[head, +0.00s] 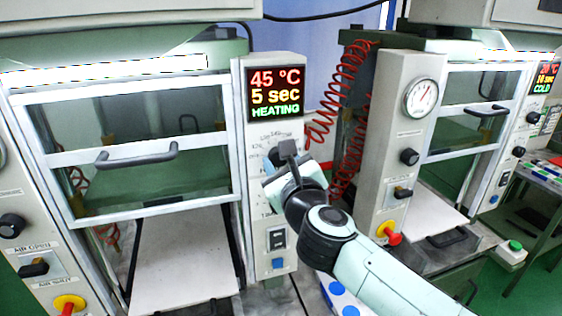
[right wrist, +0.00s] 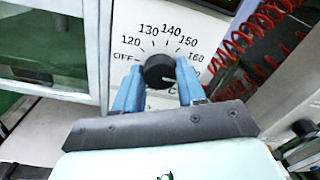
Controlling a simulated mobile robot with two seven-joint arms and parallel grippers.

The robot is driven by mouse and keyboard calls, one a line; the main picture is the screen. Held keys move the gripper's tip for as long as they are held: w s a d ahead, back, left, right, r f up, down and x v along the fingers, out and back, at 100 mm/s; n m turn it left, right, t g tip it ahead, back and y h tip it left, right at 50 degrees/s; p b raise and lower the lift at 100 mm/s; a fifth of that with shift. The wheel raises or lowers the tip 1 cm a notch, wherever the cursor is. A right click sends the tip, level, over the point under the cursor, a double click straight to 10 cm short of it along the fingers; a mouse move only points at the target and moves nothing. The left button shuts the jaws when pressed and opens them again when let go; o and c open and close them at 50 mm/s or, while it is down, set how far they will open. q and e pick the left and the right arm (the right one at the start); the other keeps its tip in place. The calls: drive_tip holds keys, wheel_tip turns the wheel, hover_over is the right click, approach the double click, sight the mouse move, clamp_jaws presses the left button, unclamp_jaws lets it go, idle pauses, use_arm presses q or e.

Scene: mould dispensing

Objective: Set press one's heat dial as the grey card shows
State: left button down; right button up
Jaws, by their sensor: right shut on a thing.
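The heat dial is a round black knob (right wrist: 160,71) on a white panel in the right wrist view, ringed by printed marks from OFF through 120 to 160. My right gripper (head: 284,168) is shut on this knob, with one blue finger on each side. A pale mark on the knob points toward the right, near the right finger, which hides part of the scale. The press display (head: 276,92) above the dial reads 45 °C, 5 sec, HEATING. The grey card cannot be made out. My left gripper is not in view.
The press's glazed guard (head: 140,150) is left of the panel, above a pale plate (head: 185,255). A second press with a round gauge (head: 421,98) and a COLD display (head: 545,78) stands to the right. Red coiled hoses (head: 345,90) hang between them.

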drive_tip(key=o, duration=1.1)
drive_tip(key=shift+c, duration=0.2)
drive_tip(key=b+v, duration=0.1)
drive_tip(key=v, duration=1.2)
drive_tip(key=shift+s+b, duration=0.2)
drive_tip(key=shift+b, duration=0.2)
